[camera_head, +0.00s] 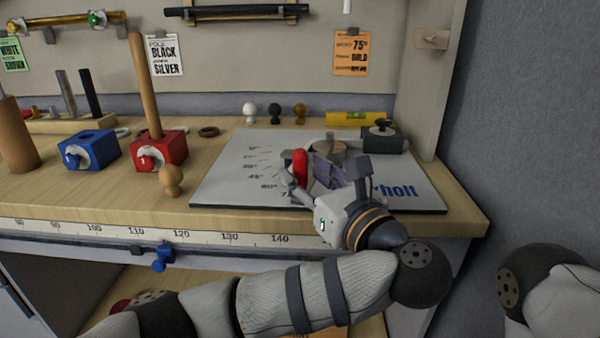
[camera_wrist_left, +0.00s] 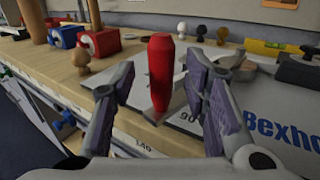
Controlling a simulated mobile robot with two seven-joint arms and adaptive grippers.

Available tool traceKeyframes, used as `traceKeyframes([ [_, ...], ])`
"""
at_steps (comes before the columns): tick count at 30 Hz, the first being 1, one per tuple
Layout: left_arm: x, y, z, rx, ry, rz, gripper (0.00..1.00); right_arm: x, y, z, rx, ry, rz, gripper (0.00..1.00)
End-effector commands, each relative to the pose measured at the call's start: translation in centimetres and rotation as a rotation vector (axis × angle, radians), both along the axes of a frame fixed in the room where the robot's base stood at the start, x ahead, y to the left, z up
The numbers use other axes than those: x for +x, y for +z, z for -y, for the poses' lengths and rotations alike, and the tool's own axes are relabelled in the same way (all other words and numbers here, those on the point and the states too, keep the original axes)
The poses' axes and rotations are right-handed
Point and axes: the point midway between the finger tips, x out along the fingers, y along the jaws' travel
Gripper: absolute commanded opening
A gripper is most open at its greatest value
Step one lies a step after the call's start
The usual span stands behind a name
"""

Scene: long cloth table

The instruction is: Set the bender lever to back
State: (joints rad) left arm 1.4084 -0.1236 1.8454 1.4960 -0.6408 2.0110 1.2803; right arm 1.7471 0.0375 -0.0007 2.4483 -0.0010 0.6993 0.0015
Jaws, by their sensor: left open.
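The bender's white base plate (camera_head: 232,181) with printed angle marks lies on the wooden bench. The bender lever's upright red handle (camera_head: 300,165) stands on it, left of the round centre post (camera_head: 326,149). My left gripper (camera_head: 309,178) is open at the handle, one finger on each side. In the left wrist view the red handle (camera_wrist_left: 160,72) stands between the two open fingers of my left gripper (camera_wrist_left: 162,88), with gaps showing on both sides. The lever's arm is largely hidden by the gripper. My right gripper is out of view.
A dark clamp block (camera_head: 382,136) stands on the plate's back right. A red block (camera_head: 160,152) with a wooden rod and a blue block (camera_head: 90,151) stand to the left. A wooden knob (camera_head: 171,181) is near the front edge. A wall closes the right side.

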Motion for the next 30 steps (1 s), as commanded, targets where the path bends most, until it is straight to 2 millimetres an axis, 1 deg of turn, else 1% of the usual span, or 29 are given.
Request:
traceKeyframes([
  [1, 0.8, -0.8, -0.5, 0.003, 0.002, -0.007, 0.41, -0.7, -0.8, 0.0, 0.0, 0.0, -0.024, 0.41],
  [3, 1.6, -0.7, -1.0, 0.003, 0.001, -0.007, 0.41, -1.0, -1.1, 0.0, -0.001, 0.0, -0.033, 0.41],
  [6, 2.3, -0.4, -1.3, 0.002, 0.0, -0.005, 0.41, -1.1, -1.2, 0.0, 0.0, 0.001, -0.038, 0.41],
  [14, 2.4, 0.0, -1.4, 0.001, -0.002, -0.001, 0.41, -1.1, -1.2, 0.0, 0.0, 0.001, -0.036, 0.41],
  [17, 2.4, 0.0, -1.4, 0.001, -0.002, -0.001, 0.21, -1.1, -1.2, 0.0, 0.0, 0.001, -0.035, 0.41],
  [18, 2.4, 0.0, -1.4, 0.001, -0.002, -0.001, 0.12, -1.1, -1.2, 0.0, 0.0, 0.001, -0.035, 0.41],
  [20, 2.4, 0.0, -1.4, 0.001, -0.002, -0.001, 0.0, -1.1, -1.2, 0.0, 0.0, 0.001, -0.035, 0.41],
  [26, 2.4, 0.0, -1.4, 0.001, -0.003, -0.001, 0.0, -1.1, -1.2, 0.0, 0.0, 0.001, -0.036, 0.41],
  [30, 3.0, -0.2, -1.8, 0.001, -0.021, -0.002, 0.0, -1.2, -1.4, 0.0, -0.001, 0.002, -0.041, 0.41],
])
